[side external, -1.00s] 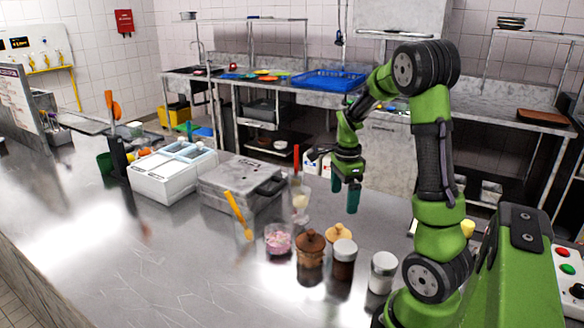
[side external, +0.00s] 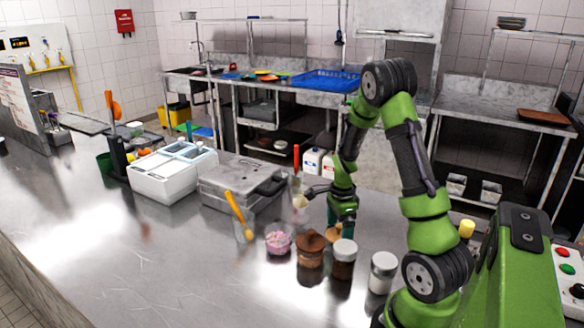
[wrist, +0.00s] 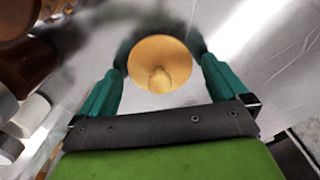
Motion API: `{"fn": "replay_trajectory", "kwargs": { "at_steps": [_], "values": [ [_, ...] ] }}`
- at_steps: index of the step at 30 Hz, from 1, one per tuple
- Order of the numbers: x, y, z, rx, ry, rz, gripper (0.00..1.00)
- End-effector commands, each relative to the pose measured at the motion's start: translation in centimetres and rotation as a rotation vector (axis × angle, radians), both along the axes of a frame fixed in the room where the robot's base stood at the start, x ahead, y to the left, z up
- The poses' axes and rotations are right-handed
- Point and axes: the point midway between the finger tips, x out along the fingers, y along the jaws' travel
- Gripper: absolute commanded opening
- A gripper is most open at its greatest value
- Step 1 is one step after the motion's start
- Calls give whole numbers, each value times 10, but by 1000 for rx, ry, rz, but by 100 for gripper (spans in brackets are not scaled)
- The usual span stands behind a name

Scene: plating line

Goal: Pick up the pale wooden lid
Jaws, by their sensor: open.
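The pale wooden lid (wrist: 160,60) is a round tan disc with a small knob, seen from above in the wrist view. In the side view only part of the lid (side external: 333,233) shows behind the jars, partly hidden by my gripper. My gripper (wrist: 160,82) is open, with its two green fingers to either side of the lid in the wrist view. In the side view my gripper (side external: 340,222) points down, low over the counter at the lid. I cannot tell whether the fingers touch it.
A brown jar (side external: 309,252), a white-topped dark jar (side external: 343,262) and another white-topped jar (side external: 382,272) stand close in front. A pink-filled cup (side external: 278,243) is left of them. A metal container (side external: 240,185) stands farther back. The counter's front left is clear.

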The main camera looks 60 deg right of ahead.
Motion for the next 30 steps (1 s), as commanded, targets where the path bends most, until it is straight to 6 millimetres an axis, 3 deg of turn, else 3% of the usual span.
{"fn": "replay_trajectory", "kwargs": {
  "at_steps": [3, 14, 23, 30],
  "values": [
    [0, 0, 0, 0, 0, 0, 100],
    [0, 0, 1, 0, 0, 0, 47],
    [1, 0, 8, -2, -2, 1, 47],
    [1, 0, 54, -4, -6, 2, 47]
  ]
}}
